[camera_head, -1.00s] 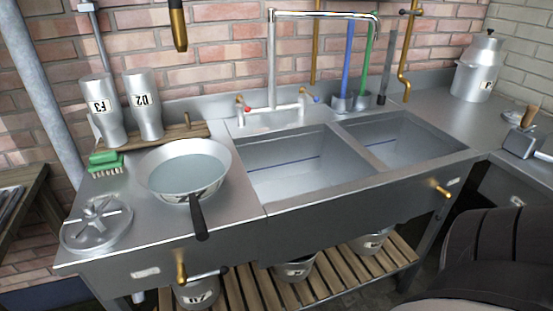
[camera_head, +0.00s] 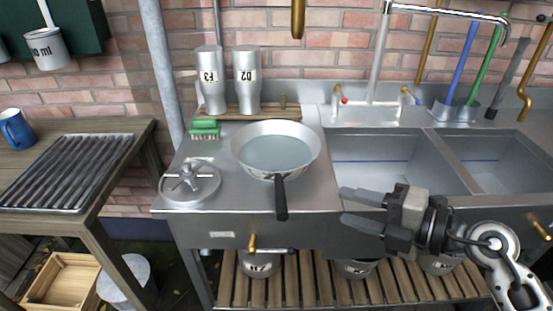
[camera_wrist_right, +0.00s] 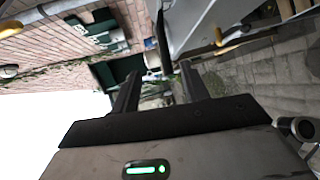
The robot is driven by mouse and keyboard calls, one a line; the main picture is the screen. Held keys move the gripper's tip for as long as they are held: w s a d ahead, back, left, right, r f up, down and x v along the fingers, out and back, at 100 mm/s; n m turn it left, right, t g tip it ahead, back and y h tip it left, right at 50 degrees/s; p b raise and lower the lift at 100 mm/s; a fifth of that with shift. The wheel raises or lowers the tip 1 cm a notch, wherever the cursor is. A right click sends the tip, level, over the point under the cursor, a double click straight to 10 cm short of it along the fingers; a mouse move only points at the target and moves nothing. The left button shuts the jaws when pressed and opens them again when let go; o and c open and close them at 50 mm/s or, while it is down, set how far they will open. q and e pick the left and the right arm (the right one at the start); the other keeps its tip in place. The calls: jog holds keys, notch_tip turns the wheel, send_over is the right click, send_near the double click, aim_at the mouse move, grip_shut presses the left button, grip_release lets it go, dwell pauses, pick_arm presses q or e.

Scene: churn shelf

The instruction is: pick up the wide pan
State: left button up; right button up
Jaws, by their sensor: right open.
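The wide pan (camera_head: 276,152) is a metal pan with a black handle (camera_head: 281,199). It sits upright on the steel counter left of the sinks, and its handle points toward me past the front edge. It seems to hold bluish liquid. My right gripper (camera_head: 352,208) is open and empty, in front of the counter, to the right of the handle and apart from it. In the right wrist view the two dark fingers (camera_wrist_right: 158,88) are spread, with a dark bar beyond them that may be the pan handle. My left gripper is not in view.
A round metal lid-like disc (camera_head: 190,185) lies left of the pan. Sinks (camera_head: 390,160) lie to the right. A brass tap (camera_head: 255,243) sticks out below the counter front.

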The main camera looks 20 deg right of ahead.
send_near(280, 187)
jog(key=f+x, duration=0.1)
jog(key=x, duration=0.3)
jog(key=shift+p+x, duration=0.45)
jog(key=shift+x, duration=2.6)
jog(key=shift+s+f, duration=0.1)
grip_shut()
jog(key=shift+r, duration=0.25)
